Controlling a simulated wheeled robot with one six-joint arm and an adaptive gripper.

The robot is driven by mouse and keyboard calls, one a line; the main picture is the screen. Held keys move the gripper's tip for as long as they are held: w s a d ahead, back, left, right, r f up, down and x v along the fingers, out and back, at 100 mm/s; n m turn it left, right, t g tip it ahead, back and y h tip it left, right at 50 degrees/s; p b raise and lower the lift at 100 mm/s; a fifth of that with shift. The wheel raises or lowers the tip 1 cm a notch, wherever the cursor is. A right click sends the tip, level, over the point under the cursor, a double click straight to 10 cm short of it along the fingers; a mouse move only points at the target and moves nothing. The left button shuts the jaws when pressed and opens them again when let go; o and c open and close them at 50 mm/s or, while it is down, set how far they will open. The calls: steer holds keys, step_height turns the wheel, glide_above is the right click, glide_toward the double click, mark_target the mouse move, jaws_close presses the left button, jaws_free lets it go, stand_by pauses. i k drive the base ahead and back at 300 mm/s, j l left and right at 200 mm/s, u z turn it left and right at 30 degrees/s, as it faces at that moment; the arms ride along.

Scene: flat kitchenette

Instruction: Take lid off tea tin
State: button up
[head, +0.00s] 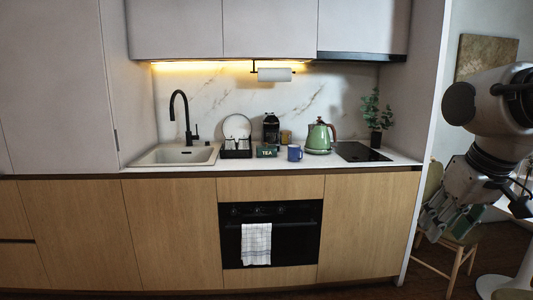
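The tea tin (267,151) is a small dark green box with "TEA" in white letters on its front. It stands on the counter between the dish rack and a blue mug. Its lid is too small to make out apart from the body. My gripper (430,224) hangs at the right edge of the view, pointing down and left, far from the tin and in front of a wooden chair. Its fingers overlap in this view, so I cannot tell whether they are open or shut.
The blue mug (295,153) and a green kettle (318,138) stand right of the tin. A black dish rack (236,150) is left of it, a black coffee maker (271,128) behind. A paper towel roll (274,75) hangs above. The floor before the cabinets shows little.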

mark_target(271, 152)
steer(key=i+j, duration=0.2)
steer(key=i, duration=0.3)
steer(key=i+j, duration=0.2)
steer(key=i, duration=0.25)
steer(key=i+j, duration=0.2)
steer(key=i, duration=0.3)
steer(key=i+j, duration=0.2)
steer(key=i, duration=0.3)
steer(key=i+j, duration=0.2)
steer(key=i, duration=0.25)
steer(key=i+j, duration=0.2)
steer(key=i, duration=0.3)
